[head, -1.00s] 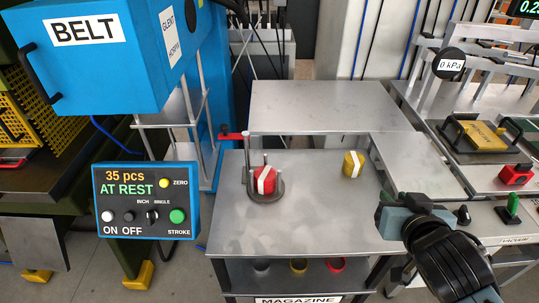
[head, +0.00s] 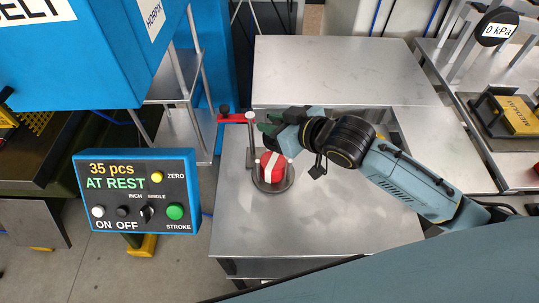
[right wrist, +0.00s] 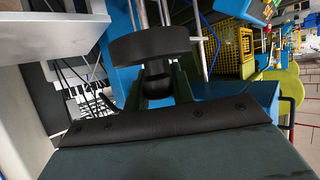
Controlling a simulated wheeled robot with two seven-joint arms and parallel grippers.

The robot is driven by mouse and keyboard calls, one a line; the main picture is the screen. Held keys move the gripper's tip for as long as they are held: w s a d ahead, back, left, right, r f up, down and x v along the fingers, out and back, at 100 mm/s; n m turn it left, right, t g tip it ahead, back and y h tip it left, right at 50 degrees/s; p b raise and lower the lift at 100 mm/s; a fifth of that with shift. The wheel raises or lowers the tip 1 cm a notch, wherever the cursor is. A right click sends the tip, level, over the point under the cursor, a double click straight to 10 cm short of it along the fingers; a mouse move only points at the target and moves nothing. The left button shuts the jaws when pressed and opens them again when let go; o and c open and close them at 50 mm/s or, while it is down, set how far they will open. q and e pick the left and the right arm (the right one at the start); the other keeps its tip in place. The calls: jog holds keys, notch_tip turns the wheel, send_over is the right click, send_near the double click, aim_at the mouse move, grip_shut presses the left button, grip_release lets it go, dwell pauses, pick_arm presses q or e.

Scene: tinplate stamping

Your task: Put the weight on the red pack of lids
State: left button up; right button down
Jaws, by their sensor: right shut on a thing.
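The red pack of lids (head: 279,173), with a white band, stands among upright steel rods on a round base on the metal table (head: 235,215). My right gripper (head: 266,124) reaches in from the right and is just above and behind the pack in the head view. In the right wrist view, my right gripper (right wrist: 158,85) is shut on the knob of the weight, a thick black disc (right wrist: 150,44). The steel rods show just beyond the disc. The weight is apart from the pack as far as I can tell; in the head view I cannot make it out clearly. My left gripper is not in view.
A red bar (head: 233,118) with dark ends sits beside the rods. A control panel (head: 137,192) reading "35 pcs AT REST" stands at left, below the blue belt housing (head: 100,45). The front of the table is clear. My arm hides the yellow pack's place.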

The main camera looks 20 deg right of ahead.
aim_at(269, 158)
jog(key=shift+w+a+n+y, duration=0.25)
jog(key=shift+w+n+y, duration=0.25)
jog(key=shift+n, duration=0.1)
jog(key=shift+w+a+f+n+g+y, duration=0.1)
jog(key=shift+w+n+g+y, duration=0.2)
jog(key=shift+w+g+y, duration=0.1)
notch_tip(269, 158, down, 10)
jog(key=shift+b, duration=0.45)
jog(key=shift+f, duration=0.1)
jog(key=c, duration=1.5)
grip_release()
jog(key=shift+f, duration=0.15)
jog(key=shift+s+r, duration=0.2)
jog(key=shift+r, duration=0.05)
jog(key=p+v, duration=0.1)
jog(key=v, duration=1)
jog(key=shift+s+d+r, duration=0.1)
jog(key=shift+d+r, duration=0.15)
jog(key=shift+d, duration=0.05)
